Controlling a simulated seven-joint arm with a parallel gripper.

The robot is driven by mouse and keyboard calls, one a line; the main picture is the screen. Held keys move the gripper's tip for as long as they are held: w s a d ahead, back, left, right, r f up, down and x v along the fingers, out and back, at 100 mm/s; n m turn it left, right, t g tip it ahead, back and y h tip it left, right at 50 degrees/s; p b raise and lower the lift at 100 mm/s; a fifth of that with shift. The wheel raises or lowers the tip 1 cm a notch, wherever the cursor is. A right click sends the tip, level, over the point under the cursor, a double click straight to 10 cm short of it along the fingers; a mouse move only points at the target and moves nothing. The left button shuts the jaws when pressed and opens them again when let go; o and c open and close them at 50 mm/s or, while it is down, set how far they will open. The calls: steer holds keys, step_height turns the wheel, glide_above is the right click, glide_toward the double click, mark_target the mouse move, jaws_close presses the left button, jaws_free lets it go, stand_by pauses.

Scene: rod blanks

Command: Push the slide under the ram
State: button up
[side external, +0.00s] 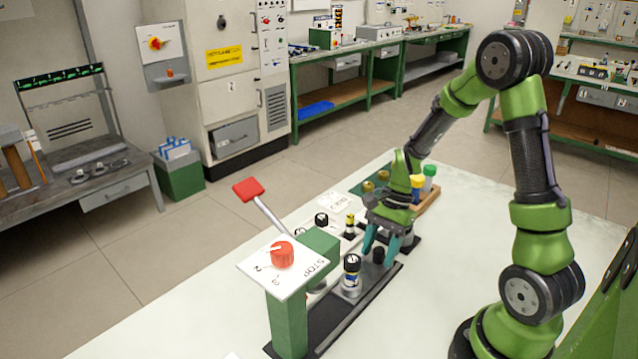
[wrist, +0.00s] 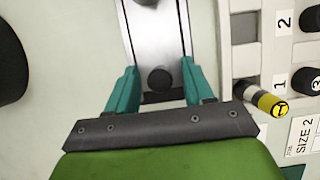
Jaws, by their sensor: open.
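The slide (wrist: 155,35) is a pale metal plate in a dark-edged track (side external: 340,325). A black knob (wrist: 160,80) stands at its near end. My gripper (wrist: 158,77) is open, with one teal finger on each side of the knob and gaps visible between. In the side view my gripper (side external: 379,250) is low over the track, fingers pointing down. The ram itself is mostly hidden behind the press head and STOP plate (side external: 290,265).
A red-handled lever (side external: 249,190) rises beside the press. A numbered rack (wrist: 245,60) with rod blanks lies beside the track, near a SIZE 2 card (wrist: 304,138). A wooden tray with yellow and green-capped items (side external: 428,190) stands behind my gripper. The front tabletop is clear.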

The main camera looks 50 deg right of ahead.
mark_target(347, 282)
steer(key=shift+f, duration=0.1)
steer(key=shift+c, duration=0.5)
jaws_close()
steer(key=shift+a, duration=0.15)
steer(key=a, duration=1.1)
steer(key=shift+a, duration=0.25)
steer(key=shift+c, duration=0.5)
jaws_free()
steer(key=shift+o, duration=1)
steer(key=shift+d, duration=0.1)
steer(key=v, duration=1.7)
